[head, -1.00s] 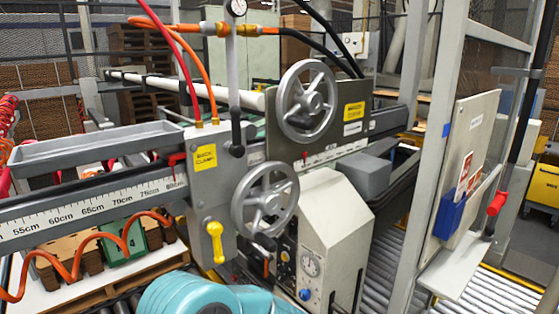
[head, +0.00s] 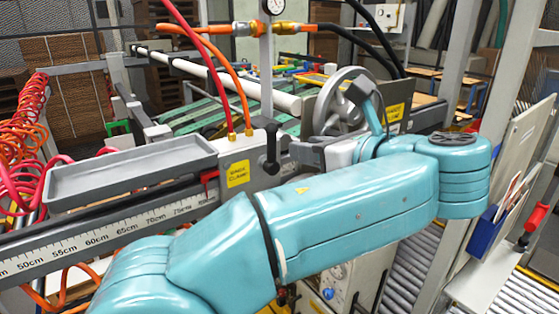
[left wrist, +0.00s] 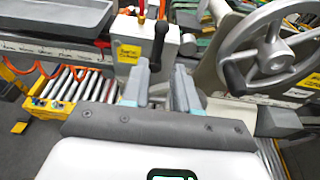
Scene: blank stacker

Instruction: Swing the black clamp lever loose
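The black clamp lever (head: 271,146) stands upright on the grey clamp block, beside a yellow label (head: 237,174). My right gripper is not in view.
A handwheel (head: 338,100) stands close behind my left gripper; it also shows large in the left wrist view (left wrist: 272,45). A grey tray (head: 130,170) and a scale rail (head: 100,235) lie left of the clamp. Orange hoses (head: 238,90) rise behind the label.

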